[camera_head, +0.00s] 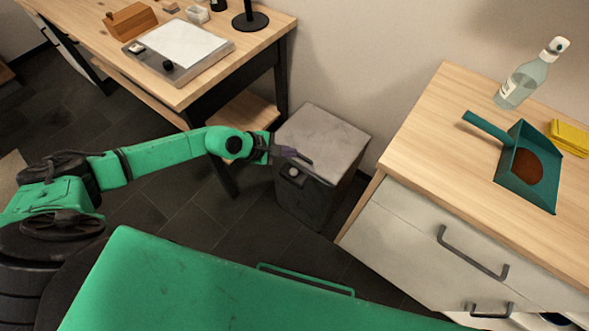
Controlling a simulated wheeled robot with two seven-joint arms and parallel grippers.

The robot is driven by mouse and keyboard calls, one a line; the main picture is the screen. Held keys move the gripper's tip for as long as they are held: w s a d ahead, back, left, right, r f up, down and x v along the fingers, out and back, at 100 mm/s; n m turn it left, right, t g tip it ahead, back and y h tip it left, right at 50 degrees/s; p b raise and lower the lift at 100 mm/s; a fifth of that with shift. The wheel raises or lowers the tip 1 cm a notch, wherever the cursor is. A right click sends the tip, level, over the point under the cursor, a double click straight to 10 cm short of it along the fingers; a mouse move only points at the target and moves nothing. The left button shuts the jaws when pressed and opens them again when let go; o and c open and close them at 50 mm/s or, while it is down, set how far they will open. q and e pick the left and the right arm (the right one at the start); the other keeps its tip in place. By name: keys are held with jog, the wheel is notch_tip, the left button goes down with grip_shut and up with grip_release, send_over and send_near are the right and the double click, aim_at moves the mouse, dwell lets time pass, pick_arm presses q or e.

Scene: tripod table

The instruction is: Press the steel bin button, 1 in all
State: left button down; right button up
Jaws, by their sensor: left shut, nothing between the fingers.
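The steel bin (325,140) is a grey box with a flat lid, standing on the dark tiled floor between the desk and the drawer cabinet. My left gripper (308,160) is shut and empty. Its fingers point right and show over the front part of the lid, above and close to the button. I cannot tell whether the fingers touch the bin. The lid looks closed. My right gripper is not in view.
A wooden desk (262,42) with dark legs stands behind my left arm. Floor in front of the bin is clear.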

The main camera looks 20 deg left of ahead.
pick_arm(q)
jog(key=b, duration=0.4)
send_over(294, 173)
jog(key=a, duration=0.1)
jog(key=f, duration=0.4)
jog(key=shift+s+a+f, duration=0.1)
jog(key=shift+s+f, duration=0.1)
notch_tip(294, 173, down, 4)
jog(key=b, duration=0.3)
jog(key=shift+f+b, duration=0.35)
jog(key=shift+b, duration=0.05)
jog(key=shift+r, duration=0.1)
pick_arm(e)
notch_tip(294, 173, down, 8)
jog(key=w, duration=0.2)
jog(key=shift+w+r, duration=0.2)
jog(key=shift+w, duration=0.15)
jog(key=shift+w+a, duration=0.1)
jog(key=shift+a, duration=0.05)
pick_arm(q)
jog(key=shift+f+b, duration=0.35)
jog(key=shift+f, duration=0.1)
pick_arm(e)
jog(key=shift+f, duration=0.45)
